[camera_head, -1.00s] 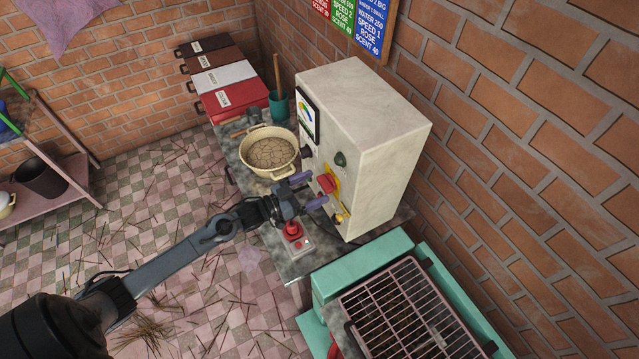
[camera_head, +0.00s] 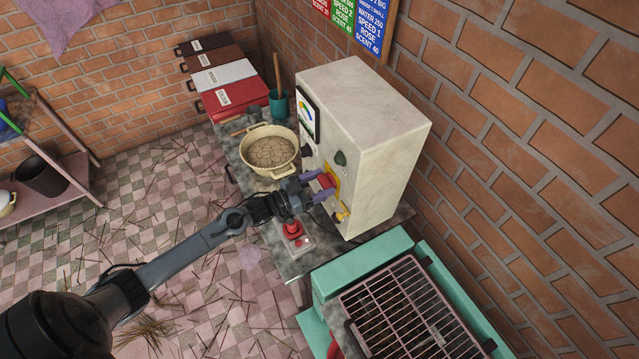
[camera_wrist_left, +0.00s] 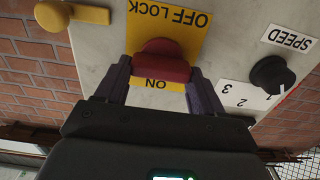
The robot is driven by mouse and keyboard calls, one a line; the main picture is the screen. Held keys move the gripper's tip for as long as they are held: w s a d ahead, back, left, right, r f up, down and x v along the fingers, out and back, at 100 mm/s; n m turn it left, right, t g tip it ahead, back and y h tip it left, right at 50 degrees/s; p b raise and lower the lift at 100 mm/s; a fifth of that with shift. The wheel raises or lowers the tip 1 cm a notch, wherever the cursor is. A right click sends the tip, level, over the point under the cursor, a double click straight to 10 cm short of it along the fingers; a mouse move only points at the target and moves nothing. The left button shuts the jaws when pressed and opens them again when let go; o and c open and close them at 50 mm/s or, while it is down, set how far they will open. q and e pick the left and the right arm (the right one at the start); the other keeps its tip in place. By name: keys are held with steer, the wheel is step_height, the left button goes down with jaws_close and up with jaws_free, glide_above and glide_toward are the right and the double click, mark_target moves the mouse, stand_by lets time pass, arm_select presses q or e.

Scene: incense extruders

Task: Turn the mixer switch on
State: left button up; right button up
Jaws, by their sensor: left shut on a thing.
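The mixer switch is a red knob (camera_head: 327,181) on a yellow plate on the front of the pale mixer box (camera_head: 372,120). In the left wrist view the red knob (camera_wrist_left: 162,62) sits in front of the yellow plate (camera_wrist_left: 170,22), which reads OFF LOCK and ON and appears upside down. My left gripper (camera_head: 318,186) reaches the knob from the left. Its purple fingers (camera_wrist_left: 160,82) are on either side of the knob, shut on it. The knob's underside is partly hidden by the gripper. My right gripper is not in view.
A black speed dial (camera_wrist_left: 272,74) and a yellow lever (camera_wrist_left: 55,14) sit beside the plate. A cream pot (camera_head: 268,150), a red push-button unit (camera_head: 293,232) and a teal frame with a grate (camera_head: 410,305) stand near the gripper.

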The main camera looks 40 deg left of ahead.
arm_select(q)
steer(key=shift+m, duration=0.3)
steer(key=m+b, duration=0.1)
steer(key=m, duration=0.3)
steer(key=shift+d+f, duration=0.1)
steer(key=shift+d, duration=0.05)
steer(key=m+b, duration=0.1)
steer(key=m, duration=0.3)
steer(key=shift+s+d+f+m, duration=0.1)
steer(key=shift+m, duration=0.3)
steer(key=m+b, duration=0.2)
steer(key=m, duration=0.2)
steer(key=shift+f, duration=0.1)
steer(key=shift+f+m+b, duration=0.1)
steer(key=shift+m+b, duration=0.55)
steer(key=shift+m, duration=1.55)
steer(key=o, duration=1)
steer(key=shift+o, duration=0.2)
